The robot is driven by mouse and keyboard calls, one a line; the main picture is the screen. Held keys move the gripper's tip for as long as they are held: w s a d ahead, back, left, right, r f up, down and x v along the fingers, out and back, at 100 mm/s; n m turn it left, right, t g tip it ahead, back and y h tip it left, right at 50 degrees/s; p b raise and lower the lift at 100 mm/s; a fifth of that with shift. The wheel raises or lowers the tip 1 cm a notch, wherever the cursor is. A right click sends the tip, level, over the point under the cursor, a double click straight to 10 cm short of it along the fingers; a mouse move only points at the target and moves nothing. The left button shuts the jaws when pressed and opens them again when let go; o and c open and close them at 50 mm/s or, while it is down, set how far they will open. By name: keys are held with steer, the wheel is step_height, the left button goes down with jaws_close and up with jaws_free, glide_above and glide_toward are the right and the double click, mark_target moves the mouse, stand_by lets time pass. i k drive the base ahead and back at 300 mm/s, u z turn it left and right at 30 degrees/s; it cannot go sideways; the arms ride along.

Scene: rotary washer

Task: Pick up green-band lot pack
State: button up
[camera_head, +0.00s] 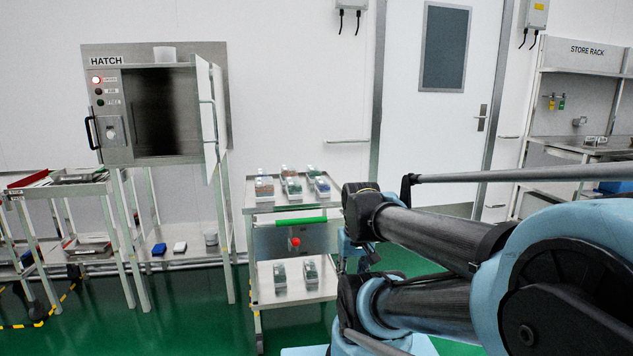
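Several small clear packs stand on the top shelf of a metal cart (250,205) in the middle of the head view. A pack with a green part (291,187) is in the middle group, between a brownish pack (264,188) on the left and a blue one (322,187) on the right. More packs stand on the lower shelf, one darkish (280,276) and one greenish (310,272). The bands are too small to read surely. My arm reaches in from the right, its folded joints beside the cart's right side. I cannot make out my gripper's fingers.
A side table (60,187) is at far left. A store rack (575,60) is at the right. Green floor shows left of the cart.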

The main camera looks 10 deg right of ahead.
mark_target(311, 171)
steer(key=z, duration=0.15)
steer(key=i, duration=1.05)
steer(key=z, duration=0.25)
